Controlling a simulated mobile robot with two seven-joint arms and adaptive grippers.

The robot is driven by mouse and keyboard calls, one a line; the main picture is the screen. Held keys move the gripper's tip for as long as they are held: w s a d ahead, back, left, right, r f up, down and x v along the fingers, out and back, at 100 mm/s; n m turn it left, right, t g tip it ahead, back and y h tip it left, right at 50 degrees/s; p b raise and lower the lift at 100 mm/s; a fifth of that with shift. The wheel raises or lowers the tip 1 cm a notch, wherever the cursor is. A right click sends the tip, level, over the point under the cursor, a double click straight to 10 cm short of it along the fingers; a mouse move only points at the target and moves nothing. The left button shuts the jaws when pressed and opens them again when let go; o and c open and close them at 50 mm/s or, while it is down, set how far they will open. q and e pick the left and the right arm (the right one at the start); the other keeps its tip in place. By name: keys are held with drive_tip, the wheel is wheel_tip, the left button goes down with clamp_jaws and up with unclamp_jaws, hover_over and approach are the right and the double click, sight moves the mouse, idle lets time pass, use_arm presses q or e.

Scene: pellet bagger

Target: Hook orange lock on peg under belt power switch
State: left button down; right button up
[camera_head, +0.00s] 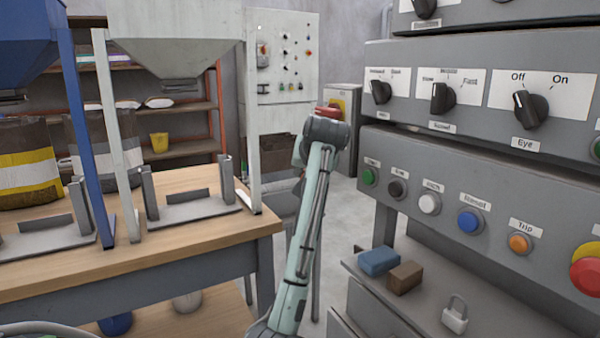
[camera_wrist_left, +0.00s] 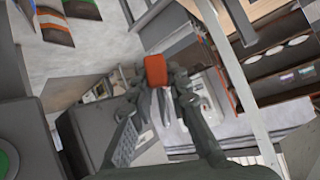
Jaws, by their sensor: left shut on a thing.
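The orange lock (camera_wrist_left: 156,70) shows in the left wrist view as an orange block at the fingertips of my left gripper (camera_wrist_left: 160,88), which is shut on it. Its shackle cannot be made out. In the head view my left arm reaches up through the middle, and its dark wrist (camera_head: 326,132) hides the fingers. A red shape just above the wrist stands before a grey box (camera_head: 346,138) with a yellow plate; I cannot tell whether it is the lock or part of the box. The peg and belt power switch cannot be identified. My right gripper is out of view.
A grey control console (camera_head: 480,190) with knobs and coloured buttons fills the right. Below it, a shelf holds a blue block (camera_head: 379,261), a brown block (camera_head: 405,278) and a grey padlock (camera_head: 455,318). A white switch panel (camera_head: 285,55) stands behind. A wooden table (camera_head: 190,240) is left.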

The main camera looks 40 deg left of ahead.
use_arm(q)
drive_tip(key=shift+w+d+f, duration=0.2)
drive_tip(key=shift+w+d, duration=0.1)
drive_tip(key=shift+w, duration=0.45)
drive_tip(key=shift+w+d+f, duration=0.15)
drive_tip(key=shift+w+d, duration=0.15)
drive_tip(key=shift+w, duration=0.4)
drive_tip(key=shift+w+d+f, duration=0.2)
drive_tip(key=shift+w+d, duration=0.1)
drive_tip(key=shift+w, duration=0.45)
drive_tip(key=c, duration=1.4)
unclamp_jaws()
drive_tip(key=shift+o, duration=0.2)
drive_tip(key=shift+d, duration=0.1)
drive_tip(key=v, duration=1.2)
